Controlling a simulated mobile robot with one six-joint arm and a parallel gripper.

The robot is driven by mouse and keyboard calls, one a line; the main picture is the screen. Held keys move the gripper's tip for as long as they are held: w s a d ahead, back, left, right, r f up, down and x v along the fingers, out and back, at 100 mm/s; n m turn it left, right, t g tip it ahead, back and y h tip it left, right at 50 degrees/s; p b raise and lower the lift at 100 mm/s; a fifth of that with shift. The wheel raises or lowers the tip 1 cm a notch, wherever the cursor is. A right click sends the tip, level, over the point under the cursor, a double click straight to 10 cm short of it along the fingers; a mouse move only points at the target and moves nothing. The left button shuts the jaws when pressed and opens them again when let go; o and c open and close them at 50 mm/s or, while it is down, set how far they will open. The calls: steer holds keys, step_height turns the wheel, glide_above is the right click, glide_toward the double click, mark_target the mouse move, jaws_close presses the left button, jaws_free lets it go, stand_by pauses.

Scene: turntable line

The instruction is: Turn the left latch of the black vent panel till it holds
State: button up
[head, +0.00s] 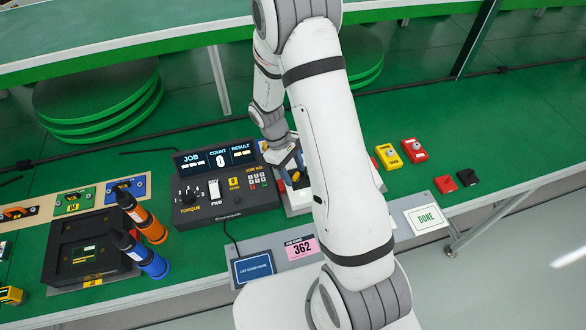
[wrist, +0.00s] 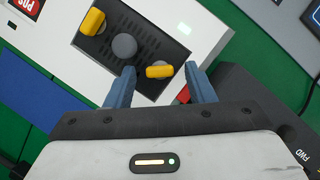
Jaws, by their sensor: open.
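The black vent panel (wrist: 130,68) lies on a white unit in the wrist view, with a round grey knob (wrist: 124,46) between two yellow latches. One latch (wrist: 159,71), on the side of the torque controller and so to the left in the head view, lies between my fingertips. It sits level in the picture, slanted to the panel's edges. The other latch (wrist: 92,21) stands across the panel. My gripper (wrist: 159,68) is open, with a blue finger on each side of the near latch and visible gaps. In the head view, my arm hides most of the panel.
The torque controller (head: 226,197) stands close on the left. An orange and a blue driver (head: 147,259) stand further left by a black tray. Yellow and red boxes (head: 414,151) lie to the right. The green bench behind them is largely clear.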

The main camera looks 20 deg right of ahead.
steer(key=shift+c, duration=0.2)
steer(key=c, duration=1)
steer(key=shift+o, duration=0.2)
steer(key=shift+m, duration=0.3)
steer(key=m+y+b, duration=0.1)
steer(key=m, duration=0.2)
steer(key=shift+w+d+g, duration=0.1)
steer(key=shift+d+g, duration=0.05)
steer(key=shift+g, duration=0.25)
steer(key=shift+d+m+y+b, duration=0.1)
steer(key=shift+m+y+b, duration=0.65)
steer(key=shift+m, duration=1.15)
steer(key=o, duration=1)
